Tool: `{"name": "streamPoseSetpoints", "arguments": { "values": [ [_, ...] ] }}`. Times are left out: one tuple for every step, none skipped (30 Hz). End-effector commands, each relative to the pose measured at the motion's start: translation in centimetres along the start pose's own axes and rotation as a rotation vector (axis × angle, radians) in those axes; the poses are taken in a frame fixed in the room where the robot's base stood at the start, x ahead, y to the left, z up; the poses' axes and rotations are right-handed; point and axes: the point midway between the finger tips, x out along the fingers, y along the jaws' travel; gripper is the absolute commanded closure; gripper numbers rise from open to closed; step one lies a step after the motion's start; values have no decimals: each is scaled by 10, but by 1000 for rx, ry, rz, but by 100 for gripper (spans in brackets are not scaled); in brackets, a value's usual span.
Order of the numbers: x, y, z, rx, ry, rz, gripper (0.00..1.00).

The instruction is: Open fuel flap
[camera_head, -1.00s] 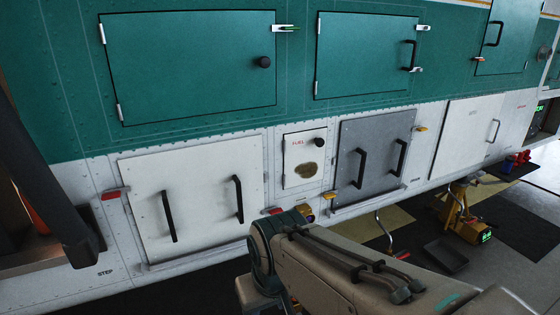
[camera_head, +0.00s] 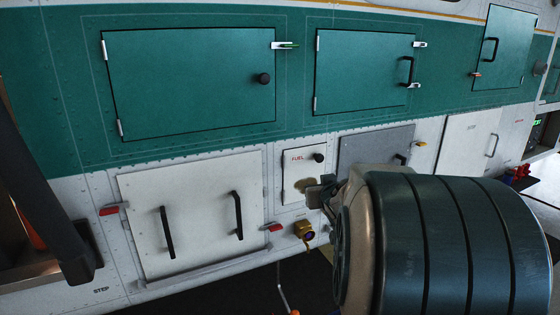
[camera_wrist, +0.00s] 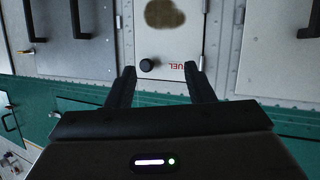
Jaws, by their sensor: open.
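The fuel flap (camera_head: 302,172) is a small white panel marked FUEL on the white lower hull, with a black round knob (camera_head: 319,157) at its upper right and a brown stain below. It is shut. In the wrist view the flap (camera_wrist: 180,43) appears upside down, with its knob (camera_wrist: 147,65) between the open fingers of my gripper (camera_wrist: 160,80). The fingers look short of the panel, and I cannot tell the exact gap. In the head view my gripper (camera_head: 323,190) is at the flap's lower right, partly hidden by my arm.
A white two-handled panel (camera_head: 195,215) is left of the flap. A grey handled panel (camera_head: 375,146) is on its right, partly hidden by my arm. Green doors (camera_head: 190,80) are above. A brass fitting (camera_head: 304,231) with a dark opening sits below the flap.

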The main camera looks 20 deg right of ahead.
Motion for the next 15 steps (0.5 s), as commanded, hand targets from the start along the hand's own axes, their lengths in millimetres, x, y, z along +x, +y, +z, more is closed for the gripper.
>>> {"name": "streamPoseSetpoints", "arguments": {
  "values": [
    [10,16,-4,2,48,-9,52],
    [15,23,-7,2,81,-23,52],
    [20,32,-11,1,120,-44,52],
    [23,38,-13,2,150,-63,52],
    [26,44,-15,2,176,-82,52],
    [29,52,-16,2,208,-110,52],
    [30,56,-16,4,231,-134,52],
    [31,61,-16,6,250,-156,52],
    [32,67,-15,7,273,-187,52],
    [32,70,-14,11,288,-209,52],
    [32,74,-13,13,299,-230,52],
    [32,77,-12,16,314,-257,52],
    [31,79,-11,19,323,-274,52],
    [30,80,-10,21,330,-290,52],
    [30,82,-8,25,337,-307,52]
  ]
}}
